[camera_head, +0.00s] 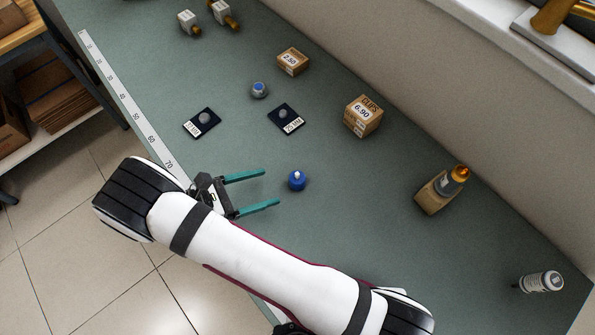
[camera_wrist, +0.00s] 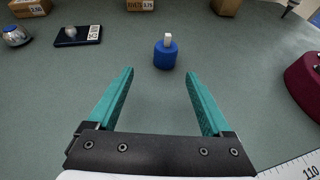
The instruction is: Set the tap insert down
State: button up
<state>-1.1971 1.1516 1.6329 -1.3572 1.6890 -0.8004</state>
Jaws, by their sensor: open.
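The tap insert is probably the small blue cylinder (camera_head: 297,181) with a white stem on top. It stands upright on the green bench top. It also shows in the wrist view (camera_wrist: 165,54), just beyond and between the fingertips. My gripper (camera_head: 272,188) is open and empty, with its two teal fingers pointing toward the blue piece. In the wrist view the fingers (camera_wrist: 160,72) are wide apart and do not touch it.
Two dark labelled pads (camera_head: 202,123) (camera_head: 286,118) each bear a small grey piece. A grey piece with a blue top (camera_head: 259,90) stands near them. A ruler strip (camera_head: 125,100) edges the bench.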

aim_at(290, 181)
jog(key=x, duration=0.6)
jog(key=r+x, duration=0.1)
jog(key=x, duration=0.2)
jog(key=shift+s+d, duration=0.3)
jog(key=shift+d, duration=0.05)
grip_shut()
jog(key=shift+r, duration=0.1)
